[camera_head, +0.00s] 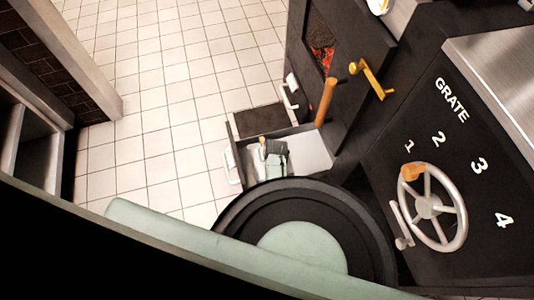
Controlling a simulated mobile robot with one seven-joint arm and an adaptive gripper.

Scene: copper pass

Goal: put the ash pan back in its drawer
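A drawer (312,150) with a pale metal inside stands pulled out to the left from the low part of the dark stove. A pale handle (231,166) is at its left end. My gripper (265,148) seems to be the small grey-green part over the drawer, seen from above. Its fingers are too small and hidden to read, and no held thing is clear.
The stove's fire door (318,75) shows glowing coals, with a brass handle (372,80) beside it. An orange-brown bar (325,102) stands near the drawer. A grate handwheel (428,207) is at right. The tiled floor (160,100) is clear at left.

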